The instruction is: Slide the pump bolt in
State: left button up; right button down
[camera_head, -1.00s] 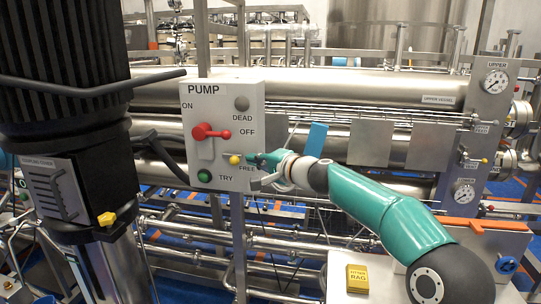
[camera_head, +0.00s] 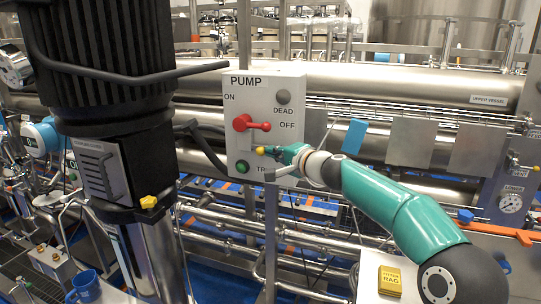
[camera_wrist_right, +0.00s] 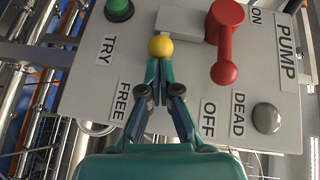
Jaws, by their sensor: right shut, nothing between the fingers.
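The pump box (camera_head: 232,95) is a pale panel with a red lever (camera_head: 251,123), which points right towards OFF. The pump bolt's yellow knob (camera_head: 261,150) sits below the lever, between the lever and the green TRY button (camera_head: 242,167). In the right wrist view the knob (camera_wrist_right: 160,47) is close to the end of a pale grey block (camera_wrist_right: 185,22) beside the lever. My right gripper (camera_head: 280,151) is shut and empty, its fingertips against or very near the knob's right side; contact is not certain. It also shows in the right wrist view (camera_wrist_right: 158,70). My left gripper is out of view.
A large dark motor (camera_head: 100,60) on a steel column stands left of the box, with a dark bar reaching towards it. Pipes and steel vessels (camera_head: 400,90) run behind. A yellow rag box (camera_head: 390,280) lies below my right arm.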

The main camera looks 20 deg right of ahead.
jog(key=shift+a, duration=0.15)
jog(key=w+d+b+v, duration=0.1)
jog(key=d+b+v, duration=0.2)
jog(key=v, duration=0.9)
jog(key=shift+s+r+b, duration=0.15)
jog(key=shift+s+b, duration=0.25)
jog(key=shift+b, duration=0.35)
jog(key=shift+d, duration=0.15)
